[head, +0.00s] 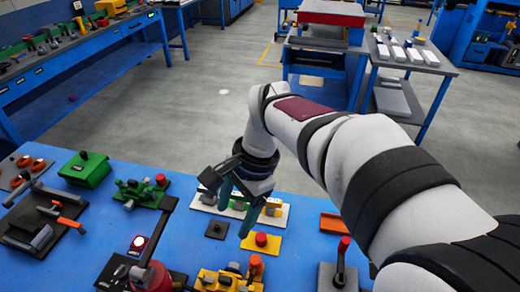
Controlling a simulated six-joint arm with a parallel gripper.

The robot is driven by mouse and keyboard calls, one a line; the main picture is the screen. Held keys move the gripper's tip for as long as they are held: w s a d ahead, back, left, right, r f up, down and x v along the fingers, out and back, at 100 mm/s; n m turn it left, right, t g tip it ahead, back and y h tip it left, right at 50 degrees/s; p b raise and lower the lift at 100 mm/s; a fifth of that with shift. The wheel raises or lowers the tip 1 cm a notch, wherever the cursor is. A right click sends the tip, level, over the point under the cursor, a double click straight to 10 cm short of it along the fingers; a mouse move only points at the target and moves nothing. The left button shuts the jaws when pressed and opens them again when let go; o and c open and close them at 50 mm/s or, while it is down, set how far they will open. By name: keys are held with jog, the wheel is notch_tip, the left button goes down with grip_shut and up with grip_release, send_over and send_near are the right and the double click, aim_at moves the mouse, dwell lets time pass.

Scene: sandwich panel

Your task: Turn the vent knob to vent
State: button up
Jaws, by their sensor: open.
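My gripper (236,210) hangs from the arm over the middle of the blue table, fingers pointing down. Its two teal fingers are apart and I see nothing between them. Behind and below it lies a white panel (206,206) with yellow parts, partly hidden by the fingers. A yellow plate with a red button (261,240) is just in front and to the right of the fingers. No vent label can be read, so I cannot tell which part is the vent knob. Whether the fingers touch the panel is unclear.
A small black square (215,230) lies left of the fingers. A green valve-like device (142,192) and a green box (85,169) stand further left. A yellow device (230,279) and a red-handled lever (342,262) are at the front. An orange tray (333,223) lies right.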

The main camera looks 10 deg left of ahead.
dwell(0.3)
jog(key=m+g, duration=0.1)
jog(key=m, duration=0.3)
send_near(121, 269)
jog(key=shift+y, duration=0.3)
jog(key=x, duration=1)
jog(key=shift+d, duration=0.3)
jog(key=shift+c, duration=0.2)
grip_shut()
